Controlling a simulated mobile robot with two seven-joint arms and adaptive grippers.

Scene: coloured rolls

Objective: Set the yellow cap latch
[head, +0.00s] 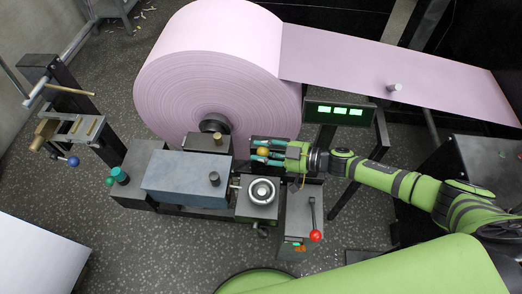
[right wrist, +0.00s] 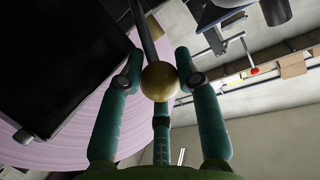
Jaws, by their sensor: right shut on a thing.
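A yellow ball knob (head: 263,151) shows between the teal fingers of my right gripper (head: 259,149), beside the dark box in front of the large pink roll. In the right wrist view the ball (right wrist: 160,81) sits on the end of a dark rod (right wrist: 142,30). The fingers of my right gripper (right wrist: 161,88) are closed around the ball from several sides. I take this knob to be the yellow cap latch; where its rod is mounted is hidden in the head view. My left gripper is not in view.
The pink roll (head: 205,85) stands behind. A blue-grey box (head: 186,180), a handwheel (head: 262,191) and a red-knobbed lever (head: 315,235) are close to my gripper. A panel with green lights (head: 340,113) stands right of it, near my forearm.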

